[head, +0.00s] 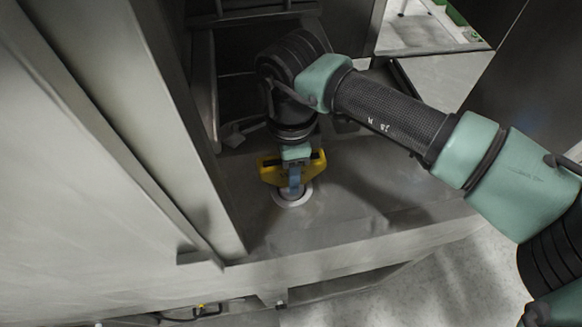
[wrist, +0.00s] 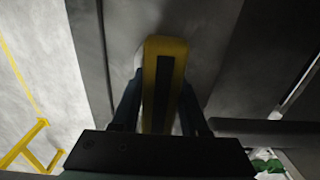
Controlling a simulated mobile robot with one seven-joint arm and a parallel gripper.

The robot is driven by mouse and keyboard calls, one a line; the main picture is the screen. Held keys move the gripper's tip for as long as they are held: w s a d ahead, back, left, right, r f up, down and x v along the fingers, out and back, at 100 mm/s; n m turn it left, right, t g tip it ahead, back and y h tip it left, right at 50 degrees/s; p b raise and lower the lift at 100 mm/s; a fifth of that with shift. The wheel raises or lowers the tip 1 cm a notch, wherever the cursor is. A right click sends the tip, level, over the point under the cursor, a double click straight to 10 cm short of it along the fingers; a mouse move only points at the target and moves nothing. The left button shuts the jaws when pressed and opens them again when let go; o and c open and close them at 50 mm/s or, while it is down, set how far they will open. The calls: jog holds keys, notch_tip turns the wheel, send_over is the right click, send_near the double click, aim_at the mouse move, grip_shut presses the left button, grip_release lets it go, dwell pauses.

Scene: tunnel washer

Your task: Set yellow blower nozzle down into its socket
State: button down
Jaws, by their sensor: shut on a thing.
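The yellow blower nozzle (head: 271,174) is upright in my gripper (head: 294,184), over the steel ledge in the head view. In the wrist view the nozzle (wrist: 163,60) shows as a yellow body with a black stripe, between the two dark fingers of my gripper (wrist: 160,108). The gripper is shut on it. A pale round ring, which looks like the socket (head: 292,202), lies on the ledge right below the nozzle. The nozzle and fingers hide the ring's middle, so I cannot tell whether the nozzle's lower end is inside it or just above.
The steel ledge (head: 370,205) is clear to the right of the ring. A tall grey panel (head: 165,120) stands close on the left. A dark recess (head: 238,95) lies behind my wrist. Yellow railing (wrist: 25,145) shows at the lower left of the wrist view.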

jog(key=shift+c, duration=1.7)
grip_release()
notch_tip(320, 180, up, 13)
jog(key=b, duration=0.4)
